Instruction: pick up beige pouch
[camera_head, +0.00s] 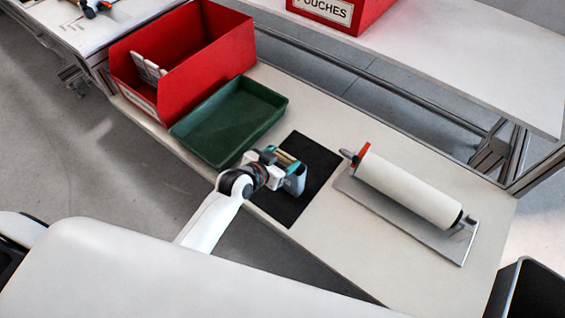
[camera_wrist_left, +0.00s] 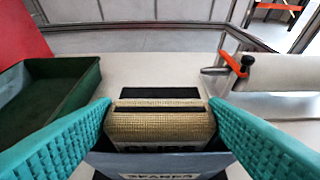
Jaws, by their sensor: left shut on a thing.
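The beige pouch (camera_wrist_left: 160,128) has a woven texture and a dark slot along its top. It sits between the teal ribbed fingers of my left gripper (camera_wrist_left: 160,112), which is shut on it. In the head view the pouch (camera_head: 287,158) shows as a small tan patch between the fingers of the left gripper (camera_head: 286,165), over the black mat (camera_head: 318,160). I cannot tell whether the pouch still touches the mat. A grey-blue panel (camera_wrist_left: 110,162) with blurred lettering shows below the pouch in the wrist view. My right gripper is out of view.
A green tray (camera_head: 182,133) lies left of the mat, with a red bin (camera_head: 190,80) holding pale pieces behind it. A film roll (camera_head: 410,188) on a metal plate stands to the right. A red "POUCHES" bin (camera_head: 370,14) sits on the upper shelf.

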